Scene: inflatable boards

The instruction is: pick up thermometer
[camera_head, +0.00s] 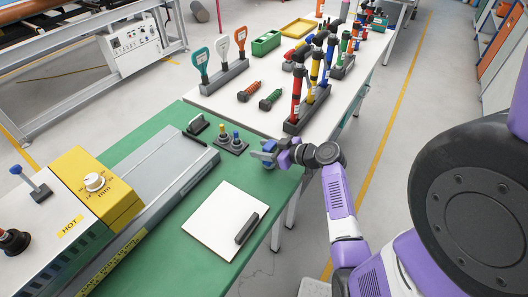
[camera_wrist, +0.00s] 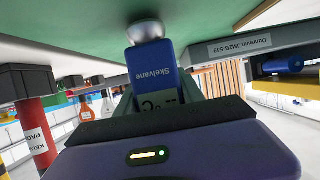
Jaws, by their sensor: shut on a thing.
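The thermometer is a blue handheld device marked "Skelvane" with a grey °C display and a rounded silver end; it shows large in the wrist view (camera_wrist: 153,68). In the head view a small blue part of it (camera_head: 269,146) shows at my gripper (camera_head: 265,156), over the right edge of the green table. My gripper is shut on the thermometer. Its lower body is hidden behind the jaws in the wrist view. The silver end is close to the green surface; I cannot tell whether it touches.
Tall tool racks (camera_head: 308,108) stand behind my gripper on the white table (camera_head: 255,115).

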